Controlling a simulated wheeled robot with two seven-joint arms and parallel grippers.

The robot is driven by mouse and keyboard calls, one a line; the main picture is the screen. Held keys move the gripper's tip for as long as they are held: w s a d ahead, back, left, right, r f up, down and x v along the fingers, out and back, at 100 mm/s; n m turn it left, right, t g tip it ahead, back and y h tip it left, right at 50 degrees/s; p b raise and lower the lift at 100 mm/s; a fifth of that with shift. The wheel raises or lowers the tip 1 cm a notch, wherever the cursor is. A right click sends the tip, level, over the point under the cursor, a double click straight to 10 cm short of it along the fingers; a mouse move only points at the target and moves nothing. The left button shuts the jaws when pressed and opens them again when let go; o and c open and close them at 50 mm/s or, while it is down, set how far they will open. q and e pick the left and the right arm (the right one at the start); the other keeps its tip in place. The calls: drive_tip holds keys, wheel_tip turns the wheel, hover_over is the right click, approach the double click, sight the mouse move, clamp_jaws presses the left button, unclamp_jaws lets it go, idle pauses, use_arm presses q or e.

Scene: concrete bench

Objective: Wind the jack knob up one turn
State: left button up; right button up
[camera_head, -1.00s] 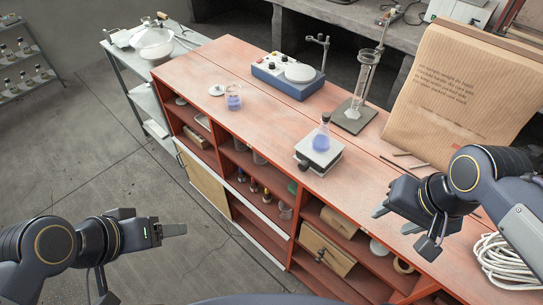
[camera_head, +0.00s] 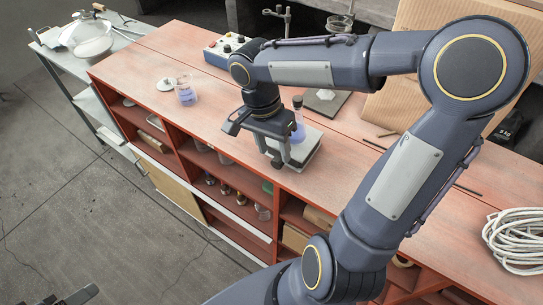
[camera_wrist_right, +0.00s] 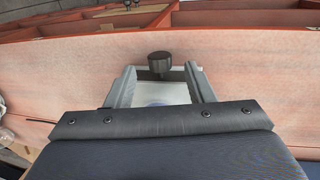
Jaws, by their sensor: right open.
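The lab jack (camera_head: 304,152) stands on the red bench top near its front edge, with a flask of blue liquid (camera_head: 298,125) on it. My right gripper (camera_head: 256,147) is at the jack's front side. In the right wrist view its open fingers (camera_wrist_right: 159,74) stand either side of the knob, apart from it, near the tips. Only a dark piece of my left gripper (camera_head: 78,296) shows at the bottom left.
A beaker of blue liquid (camera_head: 185,92) and a white lid (camera_head: 166,84) stand left of the jack. A blue instrument box (camera_head: 217,50) is behind. A coil of white rope (camera_head: 518,240) lies at the right. My right arm covers much of the bench's right part.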

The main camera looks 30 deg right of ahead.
sight(276, 160)
drive_tip(key=shift+s+d+f, duration=0.1)
drive_tip(key=shift+s+f, duration=0.05)
drive_tip(key=shift+f, duration=0.75)
drive_tip(key=shift+s+d+f, duration=0.1)
drive_tip(key=shift+s+f, duration=0.05)
drive_tip(key=shift+f, duration=0.7)
drive_tip(key=shift+c, duration=0.2)
drive_tip(key=c, duration=1)
